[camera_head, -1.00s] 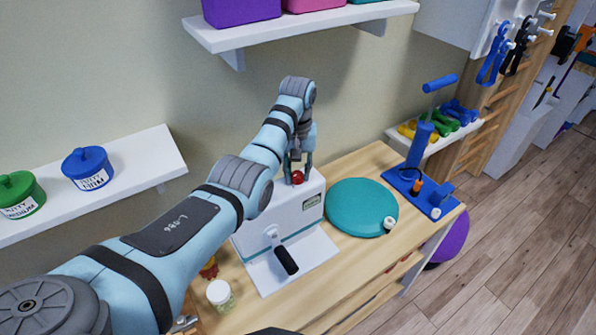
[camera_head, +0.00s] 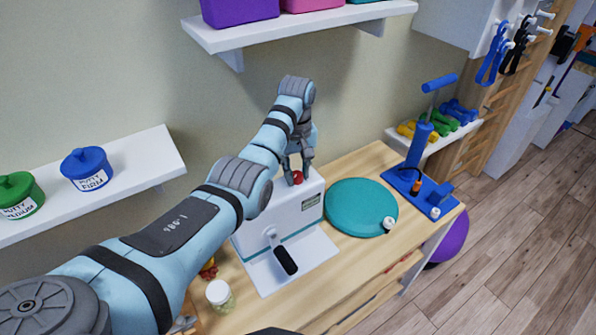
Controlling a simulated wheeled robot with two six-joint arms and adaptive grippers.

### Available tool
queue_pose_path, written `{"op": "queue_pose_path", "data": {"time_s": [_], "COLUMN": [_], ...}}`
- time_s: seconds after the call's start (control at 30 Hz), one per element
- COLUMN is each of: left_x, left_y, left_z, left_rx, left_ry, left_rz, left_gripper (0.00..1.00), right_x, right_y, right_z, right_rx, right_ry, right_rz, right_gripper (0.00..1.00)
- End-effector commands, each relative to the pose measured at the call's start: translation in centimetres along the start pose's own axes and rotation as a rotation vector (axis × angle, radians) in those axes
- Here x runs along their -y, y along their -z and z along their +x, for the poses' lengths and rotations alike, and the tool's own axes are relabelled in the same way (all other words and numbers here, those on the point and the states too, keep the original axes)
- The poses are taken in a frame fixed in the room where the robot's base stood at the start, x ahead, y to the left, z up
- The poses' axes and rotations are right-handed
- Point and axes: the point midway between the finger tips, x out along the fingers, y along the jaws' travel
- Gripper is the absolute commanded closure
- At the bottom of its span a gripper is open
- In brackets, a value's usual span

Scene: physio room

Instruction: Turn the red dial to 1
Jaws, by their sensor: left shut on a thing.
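The red dial (camera_head: 297,178) sits on top of the white box-shaped device (camera_head: 290,215) on the wooden table. My left gripper (camera_head: 297,174) points down over the device and is shut on the red dial, its fingers on either side of it. The dial's markings are too small to read, and part of the dial is hidden by the fingers. My right gripper is not in view.
The device has a black-handled lever (camera_head: 285,260) at its front. A teal disc (camera_head: 350,210) lies to its right, then a blue stand (camera_head: 418,185). A lidded jar (camera_head: 219,295) stands at the left front. A shelf (camera_head: 235,45) hangs above.

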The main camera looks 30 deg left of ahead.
Motion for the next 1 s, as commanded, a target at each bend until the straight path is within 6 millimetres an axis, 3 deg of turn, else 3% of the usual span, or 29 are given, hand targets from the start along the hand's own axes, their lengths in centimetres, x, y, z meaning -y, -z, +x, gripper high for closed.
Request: {"op": "queue_pose_path", "data": {"time_s": [0.1, 0.13, 0.23, 0.57, 0.9, 1.0], "left_x": [0.0, 0.0, 0.0, -0.1, 0.0, 0.0], "left_y": [0.2, 0.2, 0.2, 0.1, 0.2, 0.2], "left_z": [-0.1, -0.1, -0.1, -0.3, -6.7, -7.5], "left_rx": [-0.007, -0.007, -0.005, -0.003, -0.004, -0.002], "left_ry": [-0.001, -0.002, -0.001, -0.001, -0.002, 0.0], "left_rz": [-0.002, -0.002, -0.001, 0.001, 0.0, 0.0], "left_gripper": [1.0, 0.7, 0.54, 0.53, 0.53, 0.53], "right_x": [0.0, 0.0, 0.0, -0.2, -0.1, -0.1], "right_y": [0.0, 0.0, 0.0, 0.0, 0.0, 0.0], "right_z": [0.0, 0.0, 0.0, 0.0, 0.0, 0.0], "right_rx": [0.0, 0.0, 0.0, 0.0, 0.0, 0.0], "right_ry": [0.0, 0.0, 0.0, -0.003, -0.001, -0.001], "right_rz": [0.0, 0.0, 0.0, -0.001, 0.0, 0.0], "right_gripper": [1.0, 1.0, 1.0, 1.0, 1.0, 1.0]}}
